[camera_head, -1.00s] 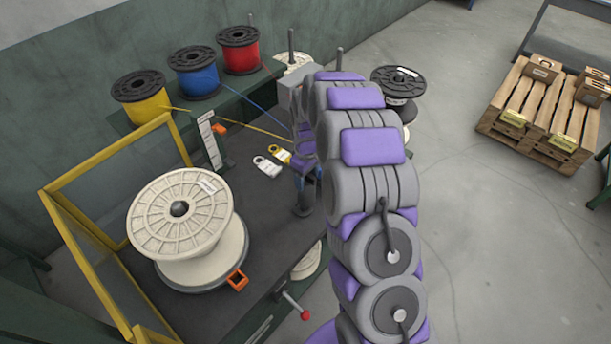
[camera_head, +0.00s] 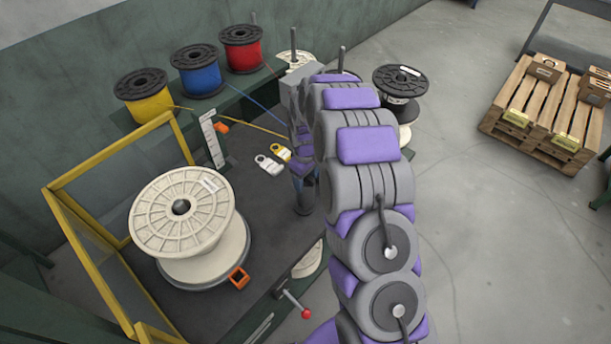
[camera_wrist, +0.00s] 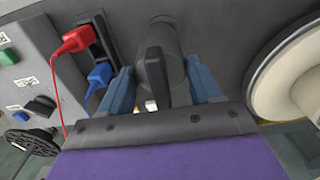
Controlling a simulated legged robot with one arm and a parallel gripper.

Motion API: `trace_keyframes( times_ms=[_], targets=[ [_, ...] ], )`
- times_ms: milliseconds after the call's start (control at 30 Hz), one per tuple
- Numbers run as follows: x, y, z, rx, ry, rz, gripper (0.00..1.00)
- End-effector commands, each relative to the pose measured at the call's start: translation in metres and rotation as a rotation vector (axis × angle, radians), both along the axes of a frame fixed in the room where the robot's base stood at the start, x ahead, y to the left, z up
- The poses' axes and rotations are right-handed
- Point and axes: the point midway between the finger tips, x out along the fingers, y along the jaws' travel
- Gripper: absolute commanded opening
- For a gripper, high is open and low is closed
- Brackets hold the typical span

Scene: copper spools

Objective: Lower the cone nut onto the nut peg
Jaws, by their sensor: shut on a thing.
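My gripper (camera_wrist: 160,88) shows in the wrist view with a blue finger on each side. It is shut on a dark grey round piece (camera_wrist: 172,40), which I take to be the cone nut. A dark upright bar stands in front of it and hides part of it. In the head view the dark piece (camera_head: 304,203) hangs below my gripper (camera_head: 303,178), over or near the dark bench top, right of the large cream spool. The gap beneath it is not clear. I cannot pick out the nut peg for certain.
A large cream spool (camera_head: 172,215) stands inside a yellow frame (camera_head: 80,235). White and yellow padlocks (camera_head: 270,165) lie near my gripper. A red-knobbed lever (camera_head: 297,304) sits at the front edge. Red and blue plugs (camera_wrist: 72,42) sit in a panel at left in the wrist view.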

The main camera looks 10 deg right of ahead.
Motion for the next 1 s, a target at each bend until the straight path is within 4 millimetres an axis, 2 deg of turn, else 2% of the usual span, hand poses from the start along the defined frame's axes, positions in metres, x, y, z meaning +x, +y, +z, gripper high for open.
trace_keyframes(
  times_ms=[500,767,800,1000],
  targets=[
    [-0.001,-0.008,-0.022,0.001,0.002,0.000,0.00],
    [-0.001,-0.009,-0.024,-0.001,0.003,0.000,0.00],
    [-0.001,-0.009,-0.024,0.000,0.004,0.000,0.66],
    [-0.001,-0.009,-0.024,0.001,0.002,0.000,0.85]
  ],
)
